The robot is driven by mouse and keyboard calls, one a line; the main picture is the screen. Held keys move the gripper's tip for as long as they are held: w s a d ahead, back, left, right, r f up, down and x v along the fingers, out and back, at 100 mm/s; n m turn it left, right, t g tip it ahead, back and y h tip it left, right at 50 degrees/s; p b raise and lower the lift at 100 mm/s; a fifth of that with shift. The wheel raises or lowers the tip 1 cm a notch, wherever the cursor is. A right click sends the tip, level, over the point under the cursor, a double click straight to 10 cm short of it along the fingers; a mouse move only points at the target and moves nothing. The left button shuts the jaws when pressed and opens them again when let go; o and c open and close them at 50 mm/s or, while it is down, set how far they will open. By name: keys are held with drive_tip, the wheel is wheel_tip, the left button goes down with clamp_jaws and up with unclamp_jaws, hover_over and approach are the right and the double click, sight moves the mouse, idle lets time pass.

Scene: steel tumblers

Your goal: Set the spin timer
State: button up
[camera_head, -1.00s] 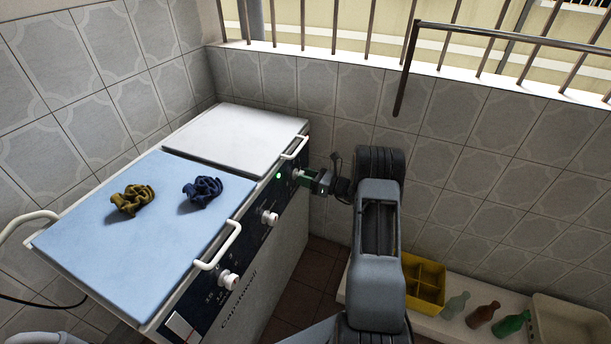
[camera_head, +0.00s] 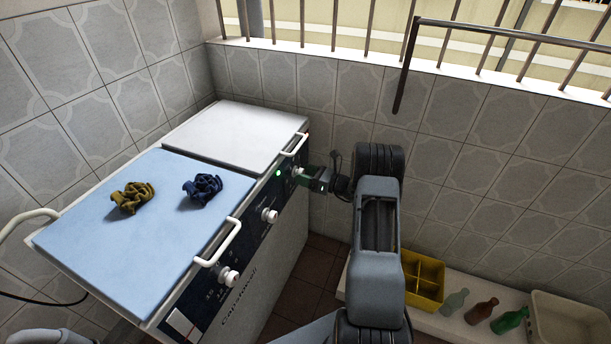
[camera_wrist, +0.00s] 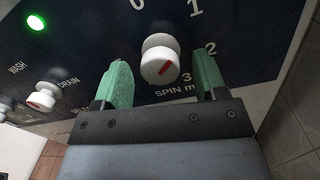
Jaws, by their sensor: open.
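The spin timer knob (camera_wrist: 160,62) is white with a red mark, on the dark panel of the washing machine (camera_head: 240,132). In the wrist view its red mark points down and left to up and right, with the numbers 0, 1, 2 and 3 around it and "SPIN" printed below. My gripper (camera_wrist: 163,80) is open, with one green finger on each side of the knob and visible gaps between. In the head view my gripper (camera_head: 305,173) is at the far end of the panel, and the knob (camera_head: 296,171) is partly hidden by it.
A wash/drain knob (camera_wrist: 43,96) and a lit green lamp (camera_wrist: 36,22) are left of the spin knob. White handles (camera_head: 218,243) stick out from the lids. Two cloths, olive (camera_head: 133,197) and navy (camera_head: 203,188), lie on the blue lid. A tiled wall is close beyond.

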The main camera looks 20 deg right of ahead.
drive_tip(key=p+v, duration=0.1)
drive_tip(key=v, duration=1.2)
drive_tip(key=shift+s+d, duration=0.3)
drive_tip(key=shift+f, duration=0.1)
